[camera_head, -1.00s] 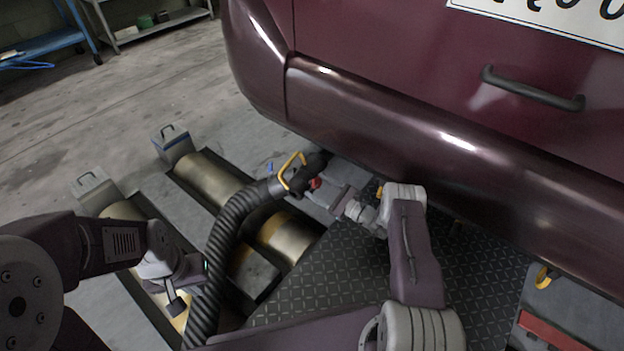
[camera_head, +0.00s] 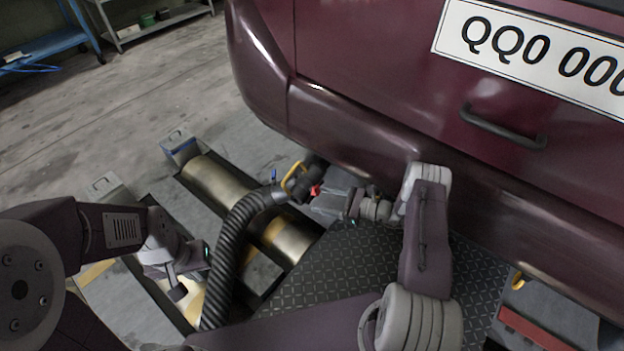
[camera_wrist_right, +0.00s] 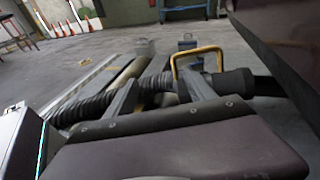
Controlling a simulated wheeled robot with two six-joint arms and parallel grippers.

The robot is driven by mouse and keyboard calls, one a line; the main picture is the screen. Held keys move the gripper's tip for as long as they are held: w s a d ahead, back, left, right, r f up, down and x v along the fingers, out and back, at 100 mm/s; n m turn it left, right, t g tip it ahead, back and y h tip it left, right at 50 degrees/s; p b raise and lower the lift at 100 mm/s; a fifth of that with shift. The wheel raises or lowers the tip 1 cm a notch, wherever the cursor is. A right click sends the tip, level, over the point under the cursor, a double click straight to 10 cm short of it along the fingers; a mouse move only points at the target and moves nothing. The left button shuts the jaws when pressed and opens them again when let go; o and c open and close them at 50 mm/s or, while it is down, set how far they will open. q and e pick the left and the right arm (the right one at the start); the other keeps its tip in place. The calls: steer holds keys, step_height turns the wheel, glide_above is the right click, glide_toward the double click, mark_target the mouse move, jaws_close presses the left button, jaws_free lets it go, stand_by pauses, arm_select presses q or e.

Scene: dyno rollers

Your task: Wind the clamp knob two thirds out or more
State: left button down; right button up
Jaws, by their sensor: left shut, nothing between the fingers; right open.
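The clamp knob looks like the small red part (camera_head: 315,190) on the black nozzle (camera_head: 301,186) of the exhaust hose, under the car's rear bumper. The nozzle has a yellow handle (camera_head: 292,174). My right gripper (camera_head: 318,205) is open, just to the right of and below the red knob; I cannot tell whether it touches it. In the right wrist view the two fingers (camera_wrist_right: 163,92) stand apart, with the hose and yellow handle (camera_wrist_right: 197,54) beyond them; the red knob does not show there. My left gripper (camera_head: 180,290) is shut and empty, left of the hose.
The ribbed hose (camera_head: 232,240) curves down between my arms. The maroon car (camera_head: 360,140) overhangs the work area closely. Brass rollers (camera_head: 215,185) and a tread-plate cover (camera_head: 330,275) lie on the floor. Open floor (camera_head: 110,120) lies to the left.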

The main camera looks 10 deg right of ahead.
steer(key=s+a+r+n+g+p, duration=0.3)
steer(key=s+r+p, duration=0.1)
steer(key=r, duration=0.3)
steer(key=s+a+r+n+g+h+p, duration=0.1)
steer(key=s+a+r+n+g+p, duration=0.2)
steer(key=r+p, duration=0.3)
step_height(320, 180, up, 2)
steer(key=shift+s+r+n+g, duration=0.1)
steer(key=shift+s+n+g, duration=0.3)
steer(key=shift+g, duration=0.2)
steer(key=shift+w, duration=0.1)
